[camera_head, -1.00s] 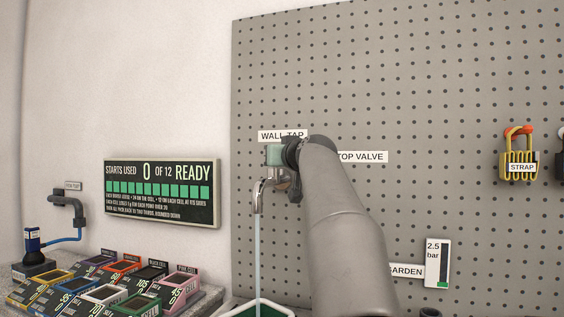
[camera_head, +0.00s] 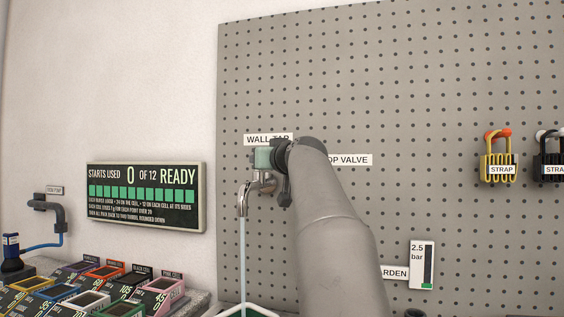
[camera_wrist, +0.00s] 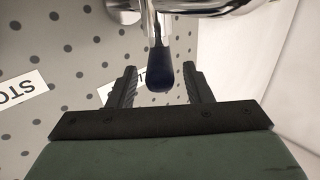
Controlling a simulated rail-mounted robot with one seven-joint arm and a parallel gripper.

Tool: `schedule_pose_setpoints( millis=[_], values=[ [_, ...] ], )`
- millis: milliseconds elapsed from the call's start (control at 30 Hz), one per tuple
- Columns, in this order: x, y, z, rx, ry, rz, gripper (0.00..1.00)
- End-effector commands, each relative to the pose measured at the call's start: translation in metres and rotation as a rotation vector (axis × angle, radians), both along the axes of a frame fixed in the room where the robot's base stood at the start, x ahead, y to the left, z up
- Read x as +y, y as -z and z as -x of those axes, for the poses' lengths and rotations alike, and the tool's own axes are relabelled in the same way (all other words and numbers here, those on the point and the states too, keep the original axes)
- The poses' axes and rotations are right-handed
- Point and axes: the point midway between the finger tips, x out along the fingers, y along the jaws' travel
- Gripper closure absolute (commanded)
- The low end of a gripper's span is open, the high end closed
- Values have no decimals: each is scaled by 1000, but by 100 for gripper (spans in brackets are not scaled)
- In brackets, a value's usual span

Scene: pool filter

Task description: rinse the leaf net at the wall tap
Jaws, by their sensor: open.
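The chrome wall tap (camera_head: 259,186) is on the pegboard at centre in the head view, and a stream of water (camera_head: 242,255) runs down from its spout. My gripper (camera_wrist: 158,88) is open in the wrist view, its two black fingers on either side of the tap lever's dark tip (camera_wrist: 160,75). A gap shows between the lever and each finger. In the head view my arm covers the tap's right side. Below the stream, only the pale rim of a green-lined container (camera_head: 248,309) shows at the bottom edge. I cannot make out the leaf net.
A sign reading STARTS USED 0 OF 12 READY (camera_head: 146,197) hangs on the left wall. Several labelled coloured boxes (camera_head: 85,290) stand on a ledge at lower left. Yellow and black straps (camera_head: 499,158) hang at right. A 2.5 bar gauge (camera_head: 422,265) is at lower right.

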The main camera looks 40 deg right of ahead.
Motion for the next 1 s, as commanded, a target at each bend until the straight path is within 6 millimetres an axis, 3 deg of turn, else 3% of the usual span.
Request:
schedule_pose_setpoints(
  millis=[400,600,800,1000],
  values=[
    [23,1,98,-2,2,2,55],
    [30,0,135,0,2,1,55],
    [34,1,153,2,1,2,55],
    [34,1,155,3,1,0,55]
  ],
)
